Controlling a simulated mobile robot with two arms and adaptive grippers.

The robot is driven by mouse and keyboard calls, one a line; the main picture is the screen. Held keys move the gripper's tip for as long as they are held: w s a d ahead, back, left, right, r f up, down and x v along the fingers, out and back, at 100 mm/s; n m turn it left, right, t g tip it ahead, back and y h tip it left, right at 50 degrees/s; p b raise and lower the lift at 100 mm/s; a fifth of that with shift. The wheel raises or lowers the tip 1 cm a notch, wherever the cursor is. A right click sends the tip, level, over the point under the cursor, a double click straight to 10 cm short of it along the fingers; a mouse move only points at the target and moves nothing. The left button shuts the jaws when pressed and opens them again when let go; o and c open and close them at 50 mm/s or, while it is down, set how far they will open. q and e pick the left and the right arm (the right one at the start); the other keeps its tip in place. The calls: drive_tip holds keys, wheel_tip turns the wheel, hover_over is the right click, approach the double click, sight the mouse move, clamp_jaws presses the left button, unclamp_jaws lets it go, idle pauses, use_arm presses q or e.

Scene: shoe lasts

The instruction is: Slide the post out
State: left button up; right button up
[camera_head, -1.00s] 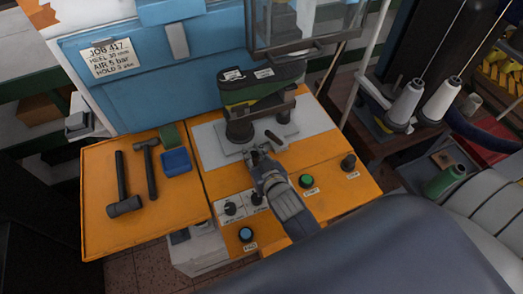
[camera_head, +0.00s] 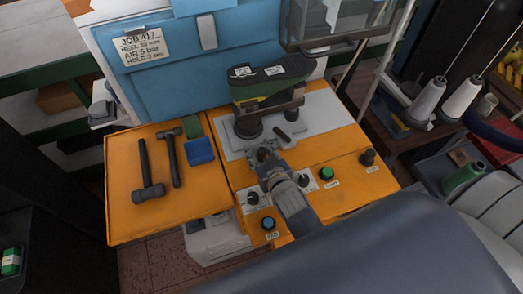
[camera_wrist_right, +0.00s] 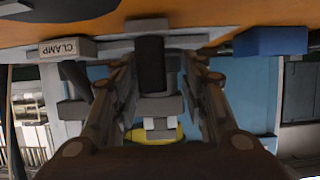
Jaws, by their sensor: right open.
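A dark shoe last with a green and yellow lower part (camera_head: 268,88) sits in the press. A dark round post (camera_head: 248,126) stands below it on the grey plate (camera_head: 312,112). A short dark handle (camera_head: 284,135) lies at the plate's front. My right gripper (camera_head: 265,154) is just in front of the plate, pointing at the press. In the right wrist view its two fingers (camera_wrist_right: 158,100) are apart, with a black cylinder (camera_wrist_right: 150,62) and grey blocks seen between them. I cannot tell whether the fingers touch these. My left gripper is out of view.
Knobs and a green button (camera_head: 326,173) stand on the orange table around my right arm. Two hammers (camera_head: 149,172) and a blue tray (camera_head: 200,150) are on the left orange top. Thread cones (camera_head: 462,98) stand at right.

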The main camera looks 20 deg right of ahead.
drive_tip(key=shift+s+d+r, duration=0.1)
drive_tip(key=shift+s+r, duration=0.1)
drive_tip(key=shift+s, duration=0.2)
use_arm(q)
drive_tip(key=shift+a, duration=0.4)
use_arm(e)
drive_tip(key=v, duration=1.1)
